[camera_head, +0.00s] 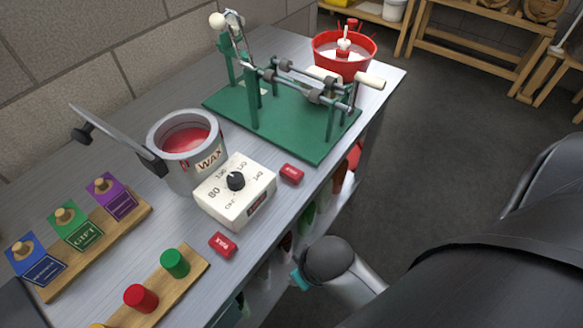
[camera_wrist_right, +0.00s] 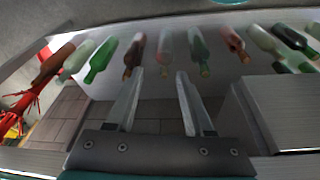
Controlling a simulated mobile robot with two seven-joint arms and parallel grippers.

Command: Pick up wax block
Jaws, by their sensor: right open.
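Two small red wax blocks lie on the grey bench in the head view. One wax block (camera_head: 223,244) lies in front of the white dial box, and its white lettering is partly readable. The other wax block (camera_head: 291,174) lies to the right of the box, near the bench's front edge. In the right wrist view my right gripper (camera_wrist_right: 158,72) is open and empty, its two fingers apart, facing several bottles below a pale surface. Neither wax block shows in that view. My left gripper is not in view.
A grey wax pot (camera_head: 188,150) with red contents stands behind the white dial box (camera_head: 236,192). A green bottling machine (camera_head: 290,140) and a red bowl (camera_head: 343,60) stand farther back. Stamps on a wooden rack (camera_head: 130,222) and coloured corks (camera_head: 141,298) are at left.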

